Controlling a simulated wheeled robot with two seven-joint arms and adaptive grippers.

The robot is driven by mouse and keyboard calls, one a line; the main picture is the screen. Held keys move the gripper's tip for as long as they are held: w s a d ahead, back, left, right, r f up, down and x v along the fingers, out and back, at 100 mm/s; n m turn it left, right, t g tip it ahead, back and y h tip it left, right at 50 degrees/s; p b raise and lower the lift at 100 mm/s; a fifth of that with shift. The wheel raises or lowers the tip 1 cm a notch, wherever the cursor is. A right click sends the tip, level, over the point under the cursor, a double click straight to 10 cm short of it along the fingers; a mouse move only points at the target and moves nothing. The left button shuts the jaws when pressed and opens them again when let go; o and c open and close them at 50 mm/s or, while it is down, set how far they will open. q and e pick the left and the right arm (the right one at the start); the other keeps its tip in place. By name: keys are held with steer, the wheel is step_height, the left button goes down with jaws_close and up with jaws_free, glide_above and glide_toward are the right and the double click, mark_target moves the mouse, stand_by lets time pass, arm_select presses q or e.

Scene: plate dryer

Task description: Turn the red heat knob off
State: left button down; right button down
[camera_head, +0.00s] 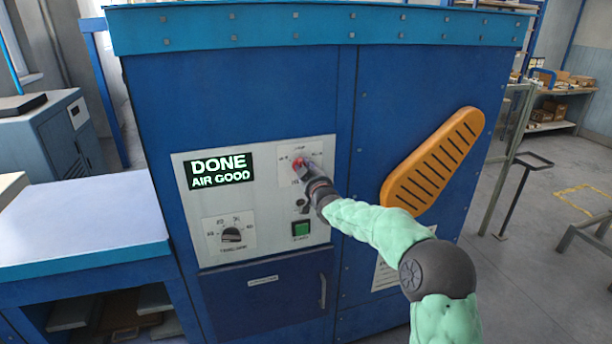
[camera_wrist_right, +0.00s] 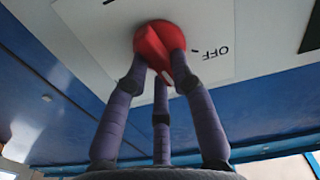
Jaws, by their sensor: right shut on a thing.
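The red heat knob (camera_head: 298,163) is on the light control panel (camera_head: 270,205) of the blue dryer, at the panel's upper right. My right gripper (camera_head: 306,168) is at the knob, its arm reaching in from the lower right. In the right wrist view the red knob (camera_wrist_right: 157,42) sits between the purple fingers of my right gripper (camera_wrist_right: 162,72), which are shut on it. A white mark on the knob shows near the fingertips. The word OFF (camera_wrist_right: 215,53) appears upside down beside the knob. Most of the knob's scale is hidden. My left gripper is out of view.
A display (camera_head: 220,171) reads DONE AIR GOOD. A black dial (camera_head: 232,236) and a green button (camera_head: 300,229) sit lower on the panel. An orange slotted guard (camera_head: 433,162) is to the right. A blue-edged table (camera_head: 75,225) stands at left.

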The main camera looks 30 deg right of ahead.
steer(key=shift+w+a+n+b, duration=0.15)
steer(key=shift+a+n, duration=0.1)
steer(key=shift+n, duration=2.15)
steer(key=shift+s+a+n+b, duration=0.1)
steer(key=shift+a+n+b, duration=0.1)
steer(key=shift+n, duration=2.2)
steer(key=c, duration=1)
jaws_free()
steer(key=shift+c, duration=0.2)
steer(key=v, duration=1.2)
steer(key=shift+f, duration=0.15)
